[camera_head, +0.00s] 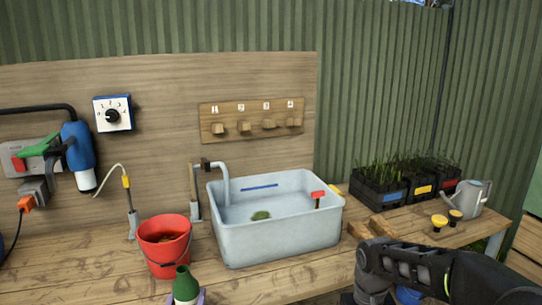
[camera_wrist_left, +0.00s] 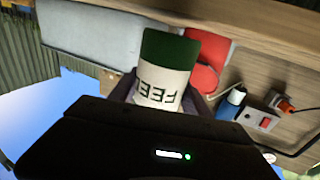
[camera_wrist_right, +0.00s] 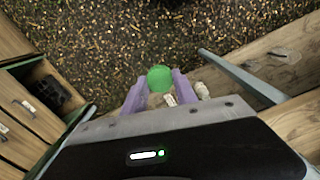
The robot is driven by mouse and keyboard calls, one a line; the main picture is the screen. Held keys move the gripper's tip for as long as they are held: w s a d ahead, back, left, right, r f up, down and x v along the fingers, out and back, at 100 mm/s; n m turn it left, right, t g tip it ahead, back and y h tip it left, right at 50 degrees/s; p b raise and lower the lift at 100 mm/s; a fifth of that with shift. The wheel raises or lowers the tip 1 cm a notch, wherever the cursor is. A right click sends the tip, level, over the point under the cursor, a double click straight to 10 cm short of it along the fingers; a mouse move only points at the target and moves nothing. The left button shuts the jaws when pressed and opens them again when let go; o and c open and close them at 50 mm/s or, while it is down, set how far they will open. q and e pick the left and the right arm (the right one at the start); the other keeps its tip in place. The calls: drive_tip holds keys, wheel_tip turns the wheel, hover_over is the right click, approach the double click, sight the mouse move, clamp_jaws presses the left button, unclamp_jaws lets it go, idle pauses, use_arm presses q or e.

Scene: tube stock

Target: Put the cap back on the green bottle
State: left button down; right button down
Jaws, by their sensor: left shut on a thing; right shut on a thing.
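The green bottle (camera_head: 184,287) is at the bottom edge of the head view, upright, with a narrow green neck and a white label below. My left gripper (camera_head: 186,299) is shut around its body; its purple fingers show at either side. In the left wrist view the bottle (camera_wrist_left: 168,72) shows a green end and a white label with dark letters. The green cap (camera_wrist_right: 159,78) is between the purple fingertips of my right gripper (camera_wrist_right: 156,90), which is shut on it. The cap is apart from the bottle. The right fingers do not show in the head view.
A red bucket (camera_head: 165,257) stands behind the bottle, with a grey basin (camera_head: 275,240) to its right. Black plant trays (camera_head: 378,197), a watering can (camera_head: 468,199) and yellow-topped items (camera_head: 439,222) are at the right. Gravel ground (camera_wrist_right: 150,35) lies below my right gripper.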

use_arm(q)
drive_tip(key=shift+s+d, duration=0.35)
drive_tip(key=shift+d, duration=0.3)
use_arm(e)
drive_tip(key=shift+w+a+m, duration=0.15)
drive_tip(key=shift+a+m, duration=0.15)
drive_tip(key=shift+a, duration=0.1)
use_arm(q)
drive_tip(key=s+d+f+m+g+h, duration=0.2)
drive_tip(key=s+d+f+m+h, duration=0.1)
drive_tip(key=s+d+m+h, duration=0.1)
drive_tip(key=s+d+f+m+g+h, duration=0.2)
drive_tip(key=s+d+f+m+h, duration=0.2)
drive_tip(key=d, duration=0.7)
drive_tip(key=s+h, duration=0.2)
drive_tip(key=h, duration=0.2)
drive_tip(key=shift+s+d, duration=0.2)
drive_tip(key=shift+s, duration=0.05)
